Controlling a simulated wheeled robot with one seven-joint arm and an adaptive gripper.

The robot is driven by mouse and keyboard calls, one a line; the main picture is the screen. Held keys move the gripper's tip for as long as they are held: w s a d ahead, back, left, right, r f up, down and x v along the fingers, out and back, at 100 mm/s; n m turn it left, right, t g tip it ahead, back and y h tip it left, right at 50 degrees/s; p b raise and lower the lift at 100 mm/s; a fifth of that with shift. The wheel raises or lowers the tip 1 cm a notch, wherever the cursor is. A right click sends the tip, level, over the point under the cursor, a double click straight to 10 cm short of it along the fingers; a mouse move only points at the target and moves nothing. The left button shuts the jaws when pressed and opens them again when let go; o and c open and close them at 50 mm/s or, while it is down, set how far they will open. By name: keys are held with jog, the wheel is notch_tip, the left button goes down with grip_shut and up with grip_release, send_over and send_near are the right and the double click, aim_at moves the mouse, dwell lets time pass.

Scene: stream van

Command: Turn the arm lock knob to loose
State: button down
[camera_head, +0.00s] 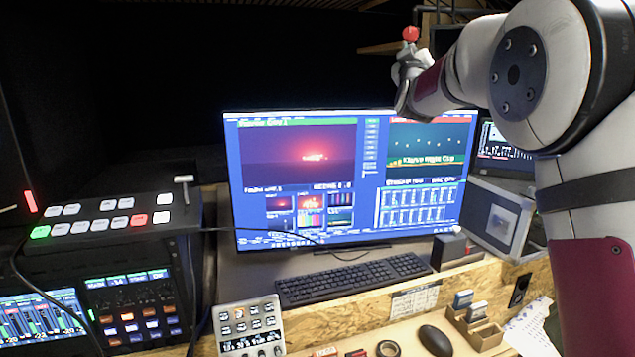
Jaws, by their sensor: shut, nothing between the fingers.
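A small red knob (410,33) shows at the top of the view, beside the end of a thin black bar (455,11). I take it to be the arm lock knob; which way it is turned is too small to tell. My gripper (409,58) is just below the red knob, at the end of my arm, which reaches in from the right. It is small and partly hidden by my own wrist. It is shut and holds nothing. Whether its tips touch the knob cannot be told.
A large monitor (300,245) stands below my gripper, with a keyboard (352,278) in front. A video switcher (100,222) is at left. A silver case (490,222) stands at right behind my arm. A black mouse (435,340) lies on the wooden desk.

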jog(key=shift+r, duration=0.35)
dwell(0.4)
jog(key=shift+s+d+r+b, duration=0.35)
jog(key=shift+d+b, duration=0.3)
jog(key=shift+b, duration=0.3)
jog(key=shift+s+d+r+b, duration=0.25)
jog(key=shift+d+r+b, duration=0.2)
jog(key=shift+r+b, duration=0.05)
jog(key=shift+s+d+r, duration=0.1)
jog(key=shift+r, duration=0.05)
dwell(0.4)
jog(key=s+a+f, duration=0.1)
jog(key=s+a, duration=0.2)
jog(key=s, duration=0.2)
jog(key=shift+f, duration=0.3)
dwell(0.4)
